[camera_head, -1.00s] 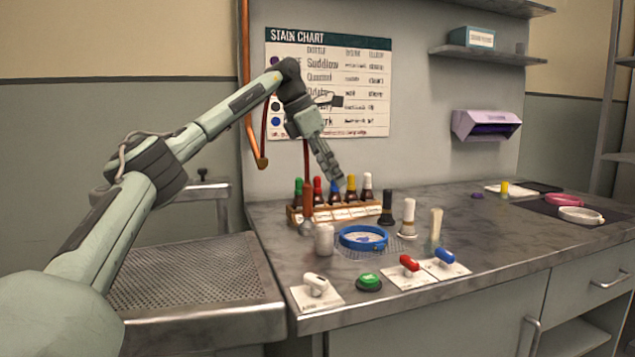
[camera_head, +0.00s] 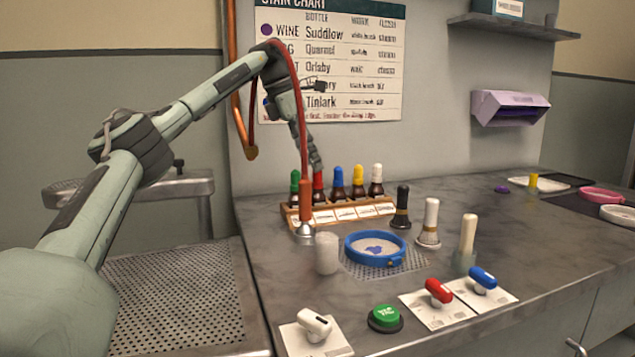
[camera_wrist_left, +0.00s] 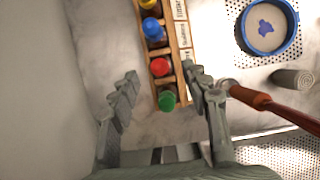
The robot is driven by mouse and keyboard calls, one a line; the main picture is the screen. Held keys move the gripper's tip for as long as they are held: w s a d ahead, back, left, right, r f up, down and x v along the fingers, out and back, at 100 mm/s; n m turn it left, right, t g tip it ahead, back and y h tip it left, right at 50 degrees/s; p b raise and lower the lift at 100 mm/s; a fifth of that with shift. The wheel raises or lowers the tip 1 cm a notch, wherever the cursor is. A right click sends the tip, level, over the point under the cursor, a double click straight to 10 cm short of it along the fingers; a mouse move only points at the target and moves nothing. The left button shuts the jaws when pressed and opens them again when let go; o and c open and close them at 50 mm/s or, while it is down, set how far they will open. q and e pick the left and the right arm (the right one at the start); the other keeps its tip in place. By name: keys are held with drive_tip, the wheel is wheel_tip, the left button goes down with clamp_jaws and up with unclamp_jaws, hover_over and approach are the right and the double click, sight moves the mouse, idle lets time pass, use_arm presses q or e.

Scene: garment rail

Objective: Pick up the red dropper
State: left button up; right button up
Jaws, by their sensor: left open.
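The red dropper (camera_head: 318,184), a dark bottle with a red cap, stands in a wooden rack (camera_head: 292,212) between the green (camera_head: 295,182) and blue (camera_head: 338,180) droppers. Its red cap (camera_wrist_left: 160,67) also shows in the left wrist view. My left gripper (camera_head: 315,166) is open and points down just above the red dropper. In the left wrist view its fingers (camera_wrist_left: 161,80) lie on either side of the red cap, with nothing held. I cannot tell whether a finger touches it. My right gripper is not in view.
A red-brown nozzle on a hose (camera_head: 306,200) stands just in front of the rack. The yellow (camera_head: 357,179) and white (camera_head: 376,177) droppers fill the rack's right side. The wall chart (camera_head: 330,60) is behind.

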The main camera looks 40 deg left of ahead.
sight(317, 182)
use_arm(q)
drive_tip(key=x, duration=0.4)
drive_tip(key=shift+w+f, duration=0.15)
drive_tip(key=shift+f, duration=0.05)
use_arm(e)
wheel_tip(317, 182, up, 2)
use_arm(q)
drive_tip(key=shift+c, duration=0.4)
drive_tip(key=shift+c, duration=1.2)
drive_tip(key=c, duration=0.5)
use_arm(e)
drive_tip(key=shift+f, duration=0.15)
